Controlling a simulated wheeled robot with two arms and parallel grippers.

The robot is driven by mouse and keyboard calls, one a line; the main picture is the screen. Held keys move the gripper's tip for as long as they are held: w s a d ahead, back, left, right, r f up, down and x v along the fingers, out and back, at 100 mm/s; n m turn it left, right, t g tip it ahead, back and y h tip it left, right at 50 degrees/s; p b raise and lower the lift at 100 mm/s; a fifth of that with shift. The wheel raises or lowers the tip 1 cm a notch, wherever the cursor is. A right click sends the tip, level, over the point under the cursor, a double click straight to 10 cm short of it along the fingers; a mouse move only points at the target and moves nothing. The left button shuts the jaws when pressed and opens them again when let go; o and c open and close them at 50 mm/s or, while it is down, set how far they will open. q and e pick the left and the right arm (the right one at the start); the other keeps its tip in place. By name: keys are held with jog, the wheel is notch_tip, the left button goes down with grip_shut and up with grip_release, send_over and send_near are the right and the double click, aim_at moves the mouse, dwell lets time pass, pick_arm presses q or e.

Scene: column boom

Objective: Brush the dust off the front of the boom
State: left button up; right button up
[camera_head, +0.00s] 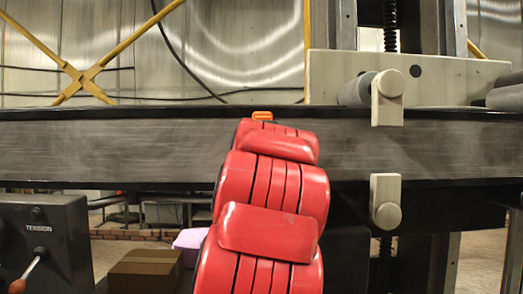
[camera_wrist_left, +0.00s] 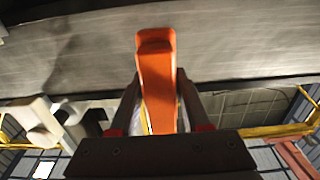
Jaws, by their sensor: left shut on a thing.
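The boom (camera_head: 100,145) is a long dark grey beam running across the head view, with a pale, streaky, dusty-looking front. It also fills the upper part of the left wrist view (camera_wrist_left: 250,40). My left gripper (camera_wrist_left: 160,108) is shut on an orange brush (camera_wrist_left: 157,75), held between its two dark fingers. The brush lies in front of the boom; its bristles are not seen, and I cannot tell whether it touches. In the head view a bit of orange (camera_head: 262,115) shows above my red arm, which hides the gripper and the middle of the boom. My right gripper is not in view.
Cream roller brackets (camera_head: 387,98) stick out at the boom's right, one above and one below (camera_head: 386,202). A dark control box marked TENSION (camera_head: 40,240) stands at lower left, with a brown box (camera_head: 145,270) beside it. The boom's left front is unobstructed.

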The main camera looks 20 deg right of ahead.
pick_arm(q)
jog(key=shift+s+a, duration=0.15)
jog(key=shift+s, duration=0.1)
jog(key=shift+s, duration=0.1)
jog(key=shift+v, duration=1.4)
